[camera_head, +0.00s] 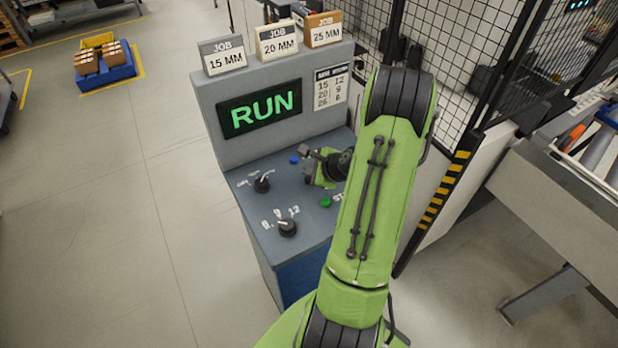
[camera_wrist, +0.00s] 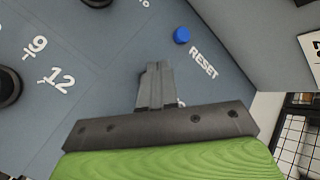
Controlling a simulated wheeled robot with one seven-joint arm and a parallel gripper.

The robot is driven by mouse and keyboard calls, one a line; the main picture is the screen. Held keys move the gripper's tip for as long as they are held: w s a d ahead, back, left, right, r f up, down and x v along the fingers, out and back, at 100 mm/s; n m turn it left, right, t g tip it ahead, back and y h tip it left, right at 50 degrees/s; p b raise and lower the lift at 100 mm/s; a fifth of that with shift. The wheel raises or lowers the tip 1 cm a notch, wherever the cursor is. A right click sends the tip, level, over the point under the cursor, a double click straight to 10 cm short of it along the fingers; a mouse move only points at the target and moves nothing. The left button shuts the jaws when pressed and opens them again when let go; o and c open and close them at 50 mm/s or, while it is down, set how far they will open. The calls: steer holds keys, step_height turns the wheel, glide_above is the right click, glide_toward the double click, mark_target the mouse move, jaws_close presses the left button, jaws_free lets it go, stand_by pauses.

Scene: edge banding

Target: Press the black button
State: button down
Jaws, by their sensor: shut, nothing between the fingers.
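No black push button shows clearly in either view; the panel area under my gripper is hidden. My gripper (camera_head: 306,152) is over the right part of the grey control panel (camera_head: 246,209), with its fingers shut and empty. In the wrist view the closed fingers (camera_wrist: 155,72) point at the panel, below and left of the blue button (camera_wrist: 182,35) labelled RESET. A bit of white lettering shows beside the fingers, mostly covered. I cannot tell whether the fingertips touch the panel. The blue button (camera_head: 294,160) also shows in the head view, close to the fingertips.
A green button (camera_head: 325,202) is nearer than my gripper. Two black rotary knobs, one upper (camera_head: 262,185) and one lower (camera_head: 287,228), stand at left. The screen (camera_head: 260,113) reads RUN. Job cards (camera_head: 277,42) stand on top. A mesh fence (camera_head: 460,45) is at right.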

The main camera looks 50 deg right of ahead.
steer(key=shift+f, duration=0.15)
steer(key=shift+f+b, duration=0.3)
steer(key=shift+b, duration=0.1)
steer(key=shift+f+b, duration=0.4)
steer(key=shift+f, duration=0.05)
stand_by(0.6)
stand_by(0.3)
steer(key=shift+r+p, duration=0.7)
steer(key=shift+r, duration=0.2)
step_height(320, 180, up, 5)
steer(key=p, duration=0.4)
steer(key=shift+r, duration=0.15)
